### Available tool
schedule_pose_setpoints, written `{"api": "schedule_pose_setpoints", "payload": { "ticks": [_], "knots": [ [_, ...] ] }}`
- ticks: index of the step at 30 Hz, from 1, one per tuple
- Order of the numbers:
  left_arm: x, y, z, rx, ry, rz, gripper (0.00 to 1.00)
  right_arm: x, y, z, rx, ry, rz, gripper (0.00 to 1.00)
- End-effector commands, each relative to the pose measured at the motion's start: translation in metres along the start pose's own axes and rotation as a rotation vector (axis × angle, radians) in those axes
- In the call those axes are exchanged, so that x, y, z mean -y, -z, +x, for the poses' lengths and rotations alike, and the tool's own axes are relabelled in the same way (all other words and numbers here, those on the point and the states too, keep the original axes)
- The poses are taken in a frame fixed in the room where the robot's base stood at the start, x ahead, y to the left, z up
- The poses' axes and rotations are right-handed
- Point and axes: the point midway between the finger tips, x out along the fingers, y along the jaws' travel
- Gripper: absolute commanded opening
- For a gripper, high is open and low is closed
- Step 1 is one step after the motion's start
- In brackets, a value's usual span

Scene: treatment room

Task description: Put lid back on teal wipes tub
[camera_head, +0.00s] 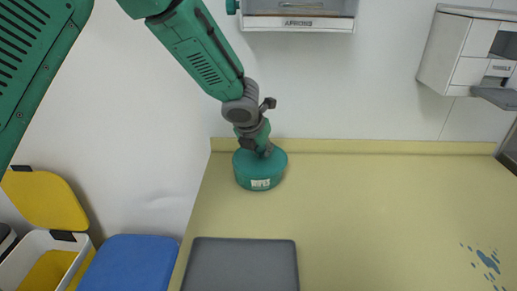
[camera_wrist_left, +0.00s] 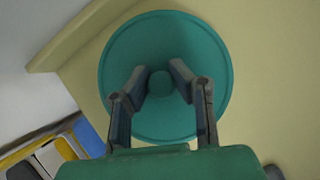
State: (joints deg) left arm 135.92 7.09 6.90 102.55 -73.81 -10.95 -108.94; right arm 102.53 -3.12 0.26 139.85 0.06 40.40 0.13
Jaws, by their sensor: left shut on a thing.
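The teal wipes tub (camera_head: 242,180) stands upright near the back left of the yellow counter, with a white label on its front. The round teal lid (camera_head: 278,158) is at the top of the tub, lined up over it. I cannot tell whether it is fully seated. My left gripper (camera_head: 264,150) comes down from above and is shut on the lid's knob. In the left wrist view, the two fingers (camera_wrist_left: 160,84) close on the knob (camera_wrist_left: 160,86) at the middle of the lid (camera_wrist_left: 205,50), which hides the tub below. My right gripper is not in view.
A dark grey tray (camera_head: 240,265) lies at the front left of the counter (camera_head: 370,220). Blue splotches (camera_head: 486,260) mark its right side. Yellow-lidded (camera_head: 45,200) and blue-lidded (camera_head: 130,262) bins stand left. Wall dispensers (camera_head: 298,15) hang above. The counter's middle is clear.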

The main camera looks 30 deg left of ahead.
Motion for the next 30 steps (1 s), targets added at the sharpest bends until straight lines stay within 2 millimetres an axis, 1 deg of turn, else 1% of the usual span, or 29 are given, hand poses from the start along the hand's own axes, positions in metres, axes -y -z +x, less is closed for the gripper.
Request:
{"api": "schedule_pose_setpoints", "payload": {
  "ticks": [9, 22, 30],
  "knots": [
    [-0.0086, 0.001, 0.0025, -0.001, 0.006, -0.006, 0.0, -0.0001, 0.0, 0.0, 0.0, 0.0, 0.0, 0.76],
    [-0.0072, 0.0012, 0.0025, -0.002, 0.0, 0.0, 0.0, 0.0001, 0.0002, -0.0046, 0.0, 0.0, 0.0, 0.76],
    [-0.0113, 0.0021, 0.0044, -0.001, 0.005, -0.003, 0.0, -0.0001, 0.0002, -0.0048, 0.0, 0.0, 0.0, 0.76]
  ]
}}
